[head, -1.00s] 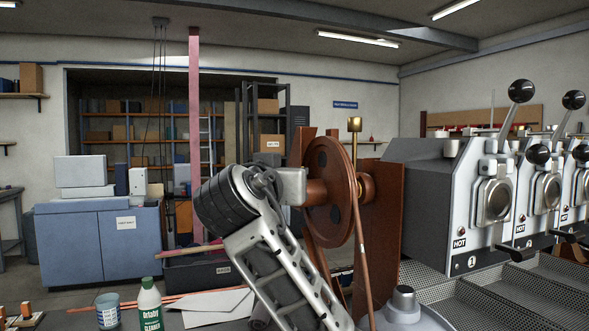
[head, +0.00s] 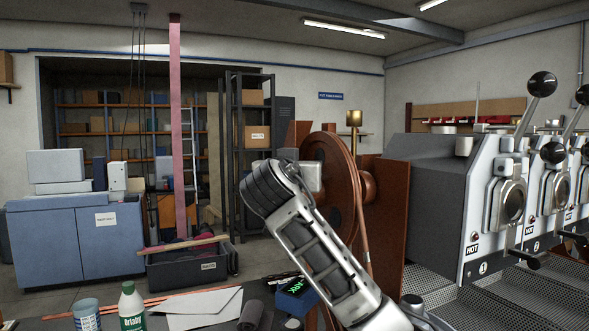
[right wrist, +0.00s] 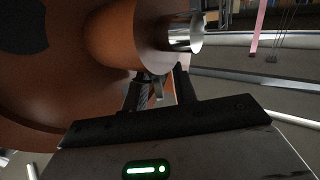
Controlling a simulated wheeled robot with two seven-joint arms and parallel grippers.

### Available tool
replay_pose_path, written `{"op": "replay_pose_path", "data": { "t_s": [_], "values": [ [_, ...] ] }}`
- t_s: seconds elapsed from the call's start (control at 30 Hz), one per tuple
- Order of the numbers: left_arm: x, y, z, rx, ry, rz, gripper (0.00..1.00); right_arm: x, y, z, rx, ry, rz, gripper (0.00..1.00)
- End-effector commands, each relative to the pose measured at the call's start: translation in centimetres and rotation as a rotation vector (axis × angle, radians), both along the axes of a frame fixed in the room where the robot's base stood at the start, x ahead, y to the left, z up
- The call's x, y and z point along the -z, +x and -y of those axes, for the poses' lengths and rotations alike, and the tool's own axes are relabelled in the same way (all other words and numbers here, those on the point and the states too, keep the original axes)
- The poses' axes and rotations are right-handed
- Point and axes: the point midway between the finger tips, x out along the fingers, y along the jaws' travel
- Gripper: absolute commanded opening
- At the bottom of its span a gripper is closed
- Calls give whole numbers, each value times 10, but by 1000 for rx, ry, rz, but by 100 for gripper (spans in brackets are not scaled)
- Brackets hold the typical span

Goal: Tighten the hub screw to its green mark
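A large copper-brown wheel (head: 330,180) stands upright on a brown housing (head: 385,215) in the head view. My right arm reaches up from the lower right, and its grey gripper (head: 308,176) is at the wheel's left face. In the right wrist view the copper hub (right wrist: 135,35) carries a bright metal cylinder (right wrist: 184,34). My right gripper (right wrist: 158,88) is just below the hub, its dark fingers apart around a small grey part that may be the hub screw. I cannot tell whether they grip it. No green mark is discernible on the hub. My left gripper is out of view.
Roaster units with black-knobbed levers (head: 510,195) stand at the right. A dark crate (head: 190,270) stands on the floor behind.

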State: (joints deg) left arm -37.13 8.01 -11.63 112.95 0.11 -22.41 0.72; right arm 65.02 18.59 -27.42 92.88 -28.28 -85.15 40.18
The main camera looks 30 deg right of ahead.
Motion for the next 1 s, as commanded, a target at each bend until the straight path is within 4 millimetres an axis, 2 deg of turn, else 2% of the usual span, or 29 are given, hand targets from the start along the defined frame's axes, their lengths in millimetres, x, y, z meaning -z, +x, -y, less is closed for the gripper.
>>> {"op": "replay_pose_path", "data": {
  "t_s": [0.1,0.2,0.67,1.0],
  "values": [
    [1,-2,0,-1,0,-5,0,0,0,0,0,0,0,25],
    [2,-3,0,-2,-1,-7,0,0,0,0,0,-1,-1,0],
    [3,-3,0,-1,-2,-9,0,1,1,-1,76,0,-4,0],
    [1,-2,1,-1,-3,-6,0,0,1,-2,338,-1,-5,0]
  ]
}}
